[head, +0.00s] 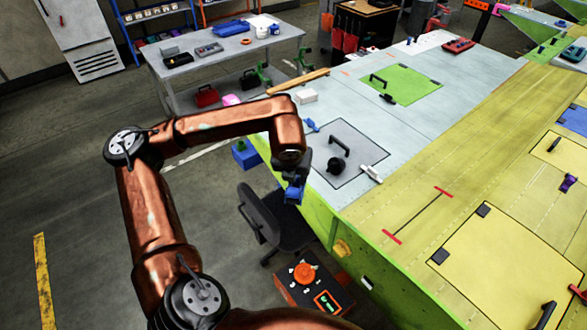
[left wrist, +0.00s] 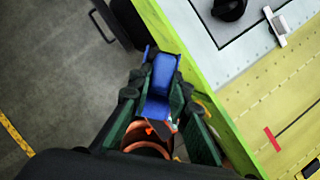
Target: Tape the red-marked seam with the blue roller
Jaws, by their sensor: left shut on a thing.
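The blue roller (head: 293,194) is held in my left gripper (head: 292,182) at the left edge of the wing. In the left wrist view, the roller (left wrist: 160,85) sits between the two dark green fingers of my left gripper (left wrist: 158,92), which are shut on it. The seam (head: 417,215) is a thin dark line on the yellow wing skin, with a red mark at each end. It lies to the right of the roller and apart from it. One red mark (left wrist: 272,138) shows in the left wrist view. My right gripper is not in view.
A grey panel with a black handle (head: 339,146) and a black knob (head: 335,166) lies on the wing near the gripper. A white item (head: 371,173) lies at its edge. A black chair (head: 270,222) and a cart with an orange item (head: 304,273) stand below the wing edge.

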